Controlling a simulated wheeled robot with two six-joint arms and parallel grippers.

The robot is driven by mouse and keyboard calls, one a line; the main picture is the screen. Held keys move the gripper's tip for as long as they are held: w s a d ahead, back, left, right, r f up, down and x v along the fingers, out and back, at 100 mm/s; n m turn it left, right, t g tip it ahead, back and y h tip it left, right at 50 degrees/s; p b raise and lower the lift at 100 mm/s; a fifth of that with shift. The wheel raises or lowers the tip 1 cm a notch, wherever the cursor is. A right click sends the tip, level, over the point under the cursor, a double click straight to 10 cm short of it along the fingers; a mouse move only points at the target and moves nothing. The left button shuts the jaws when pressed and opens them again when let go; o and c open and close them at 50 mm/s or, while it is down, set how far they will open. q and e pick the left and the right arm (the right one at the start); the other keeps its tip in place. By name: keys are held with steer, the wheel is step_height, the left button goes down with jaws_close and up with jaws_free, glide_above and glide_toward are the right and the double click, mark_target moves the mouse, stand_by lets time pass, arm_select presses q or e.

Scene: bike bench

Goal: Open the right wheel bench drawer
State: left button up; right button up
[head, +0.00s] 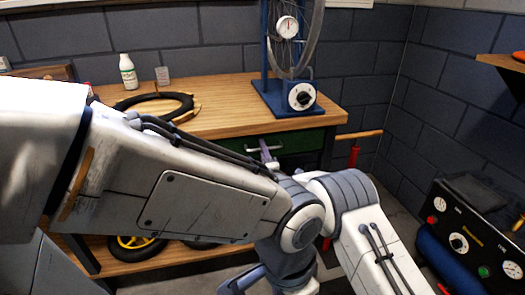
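The right wheel bench drawer (304,141) has a dark green front under the right part of the wooden bench top. It looks closed, with its front close under the top's edge. Its pale bar handle (250,149) is partly covered. My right gripper (266,152) shows only as a small grey-blue tip at the handle, in front of the drawer. My arm hides the rest of it, so I cannot tell whether it grips the handle.
The bench top (225,119) carries a blue truing stand (283,97) with a wheel, a black tyre (160,107) and a white bottle (128,72). A red-handled tool (353,154) stands right of the bench. A compressor panel (470,240) is at lower right.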

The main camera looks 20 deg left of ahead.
jaws_close()
stand_by(1.4)
